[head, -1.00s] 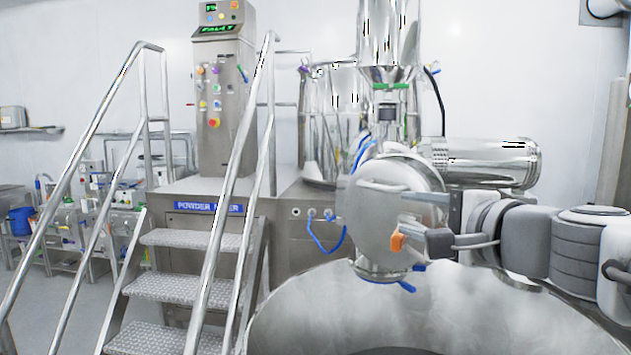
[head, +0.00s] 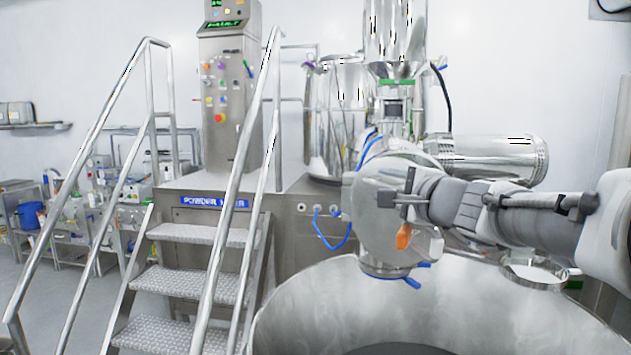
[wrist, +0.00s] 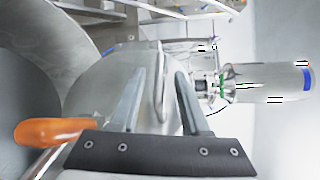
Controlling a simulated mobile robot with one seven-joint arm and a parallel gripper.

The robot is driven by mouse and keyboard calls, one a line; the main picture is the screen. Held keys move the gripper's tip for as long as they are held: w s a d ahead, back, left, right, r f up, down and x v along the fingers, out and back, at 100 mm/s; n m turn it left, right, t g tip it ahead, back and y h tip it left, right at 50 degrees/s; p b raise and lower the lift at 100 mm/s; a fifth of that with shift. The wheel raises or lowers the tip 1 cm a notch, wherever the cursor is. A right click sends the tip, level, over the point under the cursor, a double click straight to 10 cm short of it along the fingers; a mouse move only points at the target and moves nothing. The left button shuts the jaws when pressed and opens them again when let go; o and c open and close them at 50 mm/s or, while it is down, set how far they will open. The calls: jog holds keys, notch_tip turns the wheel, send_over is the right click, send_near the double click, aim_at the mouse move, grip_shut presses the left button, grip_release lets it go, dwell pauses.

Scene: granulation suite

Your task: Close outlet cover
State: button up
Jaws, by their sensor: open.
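The outlet cover (head: 368,222) is a round, pale metal disc in front of the silver outlet housing at the mixer's end in the head view. It sits a little left of the housing; I cannot tell how wide the gap is. My gripper (head: 406,196) is at the cover's right part, reaching in from the right and hiding some of it. In the wrist view, my open gripper (wrist: 157,100) has its two fingers apart, with the cover's thin bar handle (wrist: 162,75) showing between them. Contact cannot be told. An orange knob (head: 403,236) shows just below my gripper.
A large shiny round bowl (head: 320,310) stands below the outlet. Metal steps (head: 190,285) with handrails (head: 238,175) stand at left. A horizontal motor cylinder (head: 495,158) lies behind my arm. A blue-handled clamp (head: 405,276) is under the outlet.

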aim_at(374, 184)
jog(key=shift+x, duration=2.5)
jog(key=shift+c, duration=0.2)
grip_shut()
jog(key=shift+f, duration=0.15)
